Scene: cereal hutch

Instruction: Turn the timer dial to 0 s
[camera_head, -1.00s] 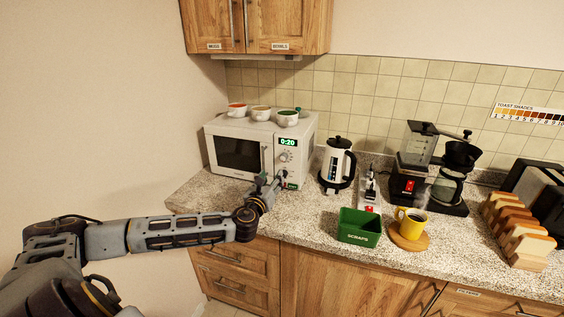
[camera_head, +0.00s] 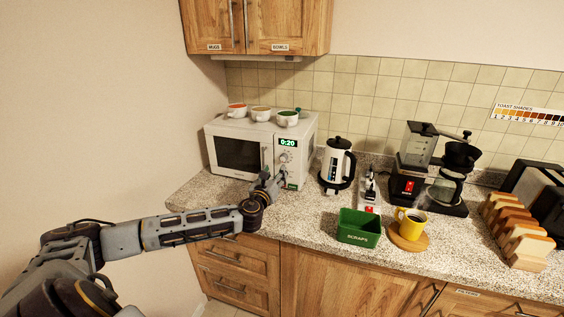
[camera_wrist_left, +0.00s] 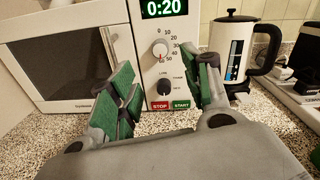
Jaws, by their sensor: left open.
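The white microwave (camera_head: 218,128) stands at the left end of the counter. Its timer dial (camera_wrist_left: 160,50) is a round knob with a red mark near its lower side, with a printed scale of numbers around it. The green display (camera_wrist_left: 164,8) above reads 0:20. My left gripper (camera_wrist_left: 168,76) is open and empty, its green-padded fingers apart in front of the panel. In the wrist view the dial shows between the fingers; I see no contact. In the head view my left gripper (camera_head: 271,180) is just below the dial (camera_head: 286,157). My right gripper is not in view.
A second, dark knob (camera_wrist_left: 164,87) sits below the dial, above red STOP (camera_wrist_left: 160,105) and green START (camera_wrist_left: 181,105) buttons. A white kettle (camera_head: 334,165) stands right of the microwave. Bowls (camera_head: 260,113) sit on top. A green scraps bin (camera_head: 358,228) is nearer the front.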

